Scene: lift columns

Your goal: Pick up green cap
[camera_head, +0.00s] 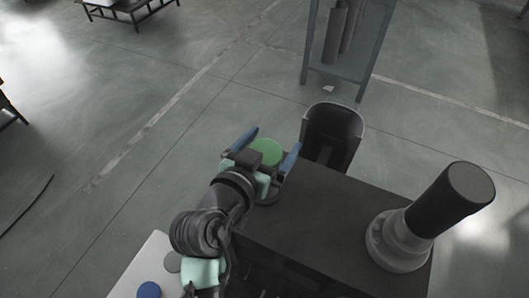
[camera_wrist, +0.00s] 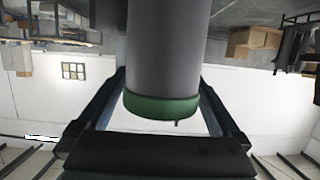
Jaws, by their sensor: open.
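The green cap (camera_head: 266,151) is a round disc between the two blue fingers of my gripper (camera_head: 277,137) in the head view. In the wrist view the green cap (camera_wrist: 161,106) sits on the end of a thick grey cylinder (camera_wrist: 166,50), and my gripper's fingers (camera_wrist: 163,85) stand on either side of it. My gripper is open, with visible gaps between the fingers and the cap in the wrist view. The cylinder below the cap is mostly hidden by my gripper in the head view.
A black surface (camera_head: 312,215) lies right of my arm, with a dark cylinder on a grey base (camera_head: 397,243) at its right. An open dark bin (camera_head: 332,118) stands beyond it, near a grey rack (camera_head: 350,62). A pale surface (camera_head: 136,270) with a blue disc (camera_head: 148,290) is at lower left.

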